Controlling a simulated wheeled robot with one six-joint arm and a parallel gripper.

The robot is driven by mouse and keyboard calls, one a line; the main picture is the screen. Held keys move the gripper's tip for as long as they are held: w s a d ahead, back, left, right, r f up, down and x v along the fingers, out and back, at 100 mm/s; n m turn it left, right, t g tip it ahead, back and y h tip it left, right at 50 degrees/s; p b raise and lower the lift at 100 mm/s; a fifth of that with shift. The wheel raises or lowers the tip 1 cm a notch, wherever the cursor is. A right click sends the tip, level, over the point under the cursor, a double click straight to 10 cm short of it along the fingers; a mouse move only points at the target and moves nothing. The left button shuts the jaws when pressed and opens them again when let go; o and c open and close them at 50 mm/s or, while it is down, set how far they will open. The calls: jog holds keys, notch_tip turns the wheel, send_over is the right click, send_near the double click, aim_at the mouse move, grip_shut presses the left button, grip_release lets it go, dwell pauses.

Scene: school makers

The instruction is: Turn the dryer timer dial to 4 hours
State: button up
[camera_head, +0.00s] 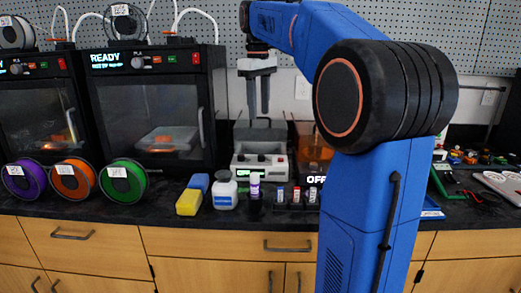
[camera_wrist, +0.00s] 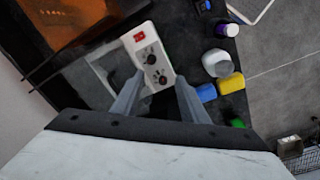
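A small white device (camera_head: 262,172) stands on the black counter below my gripper. Its front has a green-lit readout and small dark knobs. In the wrist view its white panel (camera_wrist: 139,52) carries a red switch (camera_wrist: 139,37) and two black dials, one nearer the switch (camera_wrist: 150,59) and one nearer my fingers (camera_wrist: 158,78). I cannot tell which, if either, is the timer dial, or read its setting. My gripper (camera_head: 258,98) hangs above the device, pointing down. In the wrist view its fingers (camera_wrist: 157,98) are apart, with nothing between them.
Two dark printers (camera_head: 160,110) (camera_head: 38,115) marked READY stand left. An orange-tinted box (camera_head: 314,150) with an OFF readout is right of the device, partly behind my arm.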

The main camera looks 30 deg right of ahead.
aim_at(261, 156)
jog(key=f, duration=0.5)
jog(key=w+d+f, duration=0.1)
jog(key=f, duration=0.5)
jog(key=w+d+f, duration=0.1)
jog(key=f, duration=0.4)
jog(key=shift+w+d+f, duration=0.2)
jog(key=shift+d+f, duration=0.05)
jog(key=shift+f, duration=0.05)
grip_shut()
